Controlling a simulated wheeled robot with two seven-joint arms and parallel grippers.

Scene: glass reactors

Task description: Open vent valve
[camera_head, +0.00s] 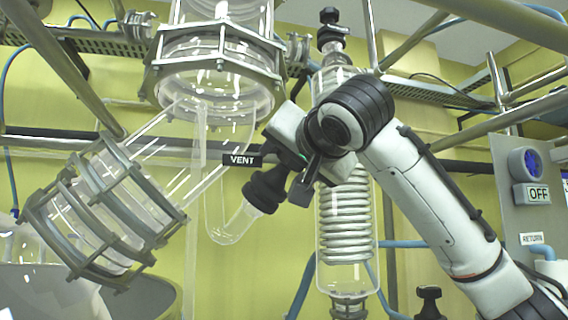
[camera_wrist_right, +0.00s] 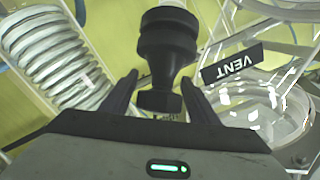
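The vent valve is a black ribbed knob (camera_head: 265,190) on the end of a bent glass tube (camera_head: 230,225), beside a black VENT label (camera_head: 243,160). In the right wrist view the knob (camera_wrist_right: 167,42) is at top centre and the label (camera_wrist_right: 232,64) to its right. My right gripper (camera_head: 290,172) is at the knob's outer end. In the wrist view its fingers (camera_wrist_right: 160,78) stand on either side of the knob's narrower end, with gaps visible between them and it. The gripper looks open. My left gripper is not in view.
A glass condenser with a coil (camera_head: 345,225) stands close behind my right gripper. A flanged glass vessel (camera_head: 215,70) hangs above and a tilted caged one (camera_head: 105,215) lies left. Metal rails cross overhead.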

